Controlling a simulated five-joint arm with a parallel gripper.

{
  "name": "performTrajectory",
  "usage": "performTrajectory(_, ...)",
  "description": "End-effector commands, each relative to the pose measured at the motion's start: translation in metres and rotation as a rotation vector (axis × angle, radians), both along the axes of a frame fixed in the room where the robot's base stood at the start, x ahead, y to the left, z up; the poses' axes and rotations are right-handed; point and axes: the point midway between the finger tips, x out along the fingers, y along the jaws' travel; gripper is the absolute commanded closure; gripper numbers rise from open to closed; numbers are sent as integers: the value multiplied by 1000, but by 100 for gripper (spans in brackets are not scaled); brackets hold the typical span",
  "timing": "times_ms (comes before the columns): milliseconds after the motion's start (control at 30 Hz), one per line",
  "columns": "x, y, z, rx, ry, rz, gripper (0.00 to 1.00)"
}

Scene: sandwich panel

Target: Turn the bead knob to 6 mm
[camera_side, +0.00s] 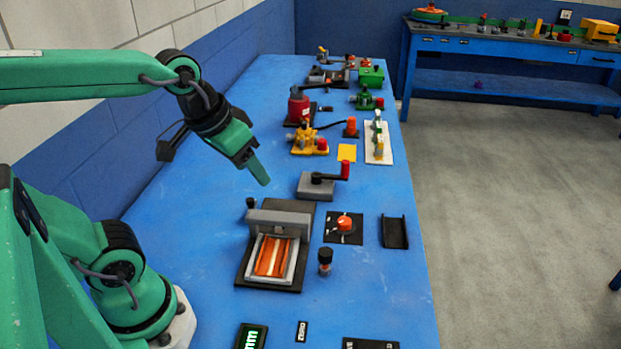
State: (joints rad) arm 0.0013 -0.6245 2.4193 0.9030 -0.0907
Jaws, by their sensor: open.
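An orange knob (344,223) sits on a square black plate with pale marks, right of the middle of the bench. It looks like the bead knob, but I cannot read a label or its setting. My gripper (259,172) is open and empty. It hangs above the blue bench, up and to the left of the orange knob and clear of it. A small black display (251,337) with green lettering ending in "mm" is cut off at the bottom edge; its number is not readable.
A grey press-like fixture (279,218) with an orange-striped panel stands left of the knob. A black-topped knob (325,256) stands in front, a grey block with a red-handled crank (318,187) behind, and a black tray (394,232) to the right. Several colourful devices fill the far bench.

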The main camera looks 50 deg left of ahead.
Motion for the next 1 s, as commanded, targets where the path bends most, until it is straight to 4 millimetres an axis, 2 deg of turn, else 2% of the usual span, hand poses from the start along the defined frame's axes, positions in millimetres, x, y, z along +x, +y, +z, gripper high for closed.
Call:
performTrajectory(267,45,-1,-2,-57,82,131,45)
performTrajectory(533,91,-2,-15,-103,158,266,45)
performTrajectory(767,129,-3,-36,-134,223,386,45)
performTrajectory(1000,168,-4,-66,-158,286,511,45)
